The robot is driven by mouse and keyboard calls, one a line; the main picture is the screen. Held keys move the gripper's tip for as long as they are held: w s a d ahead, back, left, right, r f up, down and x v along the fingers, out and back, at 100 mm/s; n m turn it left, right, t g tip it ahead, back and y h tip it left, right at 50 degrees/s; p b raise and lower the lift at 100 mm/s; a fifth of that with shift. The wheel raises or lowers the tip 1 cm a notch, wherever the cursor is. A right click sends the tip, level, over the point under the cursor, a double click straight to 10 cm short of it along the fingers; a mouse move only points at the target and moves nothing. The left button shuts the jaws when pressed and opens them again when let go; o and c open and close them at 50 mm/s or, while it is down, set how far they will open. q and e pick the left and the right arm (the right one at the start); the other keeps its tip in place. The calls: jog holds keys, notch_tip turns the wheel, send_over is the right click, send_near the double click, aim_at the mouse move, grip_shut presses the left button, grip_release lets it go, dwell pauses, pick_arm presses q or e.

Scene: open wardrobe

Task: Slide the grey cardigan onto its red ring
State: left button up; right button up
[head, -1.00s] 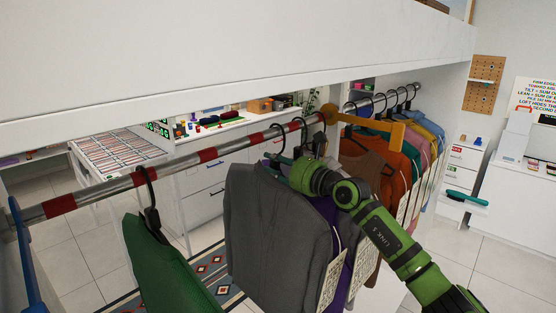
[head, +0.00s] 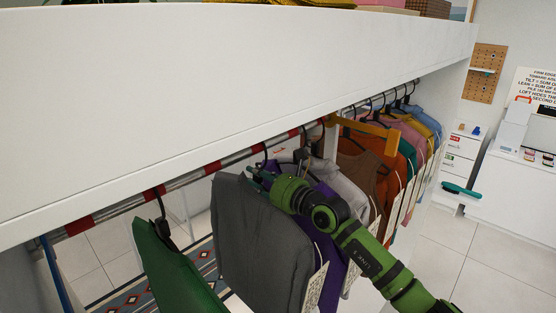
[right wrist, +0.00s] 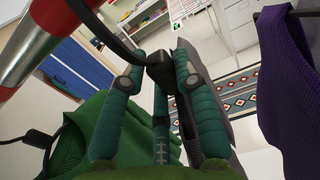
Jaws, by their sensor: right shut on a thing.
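The grey cardigan (head: 258,245) hangs from the rail (head: 178,184) between the green garment (head: 172,272) and the purple one (head: 328,235). My right gripper (head: 262,176) is shut on its black hanger just below the hook (head: 265,152). In the right wrist view the gripper (right wrist: 165,75) has its teal fingers around the black hanger neck (right wrist: 159,62). Red rings mark the rail, one (head: 212,167) left of the cardigan's hook. A red ring (right wrist: 58,14) beside the hook shows in the right wrist view; whether the hook rests on it I cannot tell. My left gripper is not in view.
A white shelf board (head: 230,75) runs above the rail and covers part of it. A wooden hanger piece (head: 362,128) and several coloured garments hang to the right. A blue item (head: 55,270) is at the far left.

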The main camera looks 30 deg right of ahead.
jog(key=shift+s+a+r+p, duration=0.1)
jog(key=shift+s+a+p, duration=0.1)
jog(key=shift+a, duration=0.3)
jog(key=shift+s+a+r+p, duration=0.1)
jog(key=shift+s+a+p, duration=0.05)
jog(key=shift+a, duration=0.3)
jog(key=s+a, duration=0.3)
jog(key=a, duration=0.7)
jog(key=shift+s+a, duration=0.4)
jog(key=o, duration=1)
jog(key=shift+a+f, duration=0.1)
jog(key=shift+a, duration=0.1)
jog(key=shift+o, duration=0.2)
jog(key=v, duration=1.2)
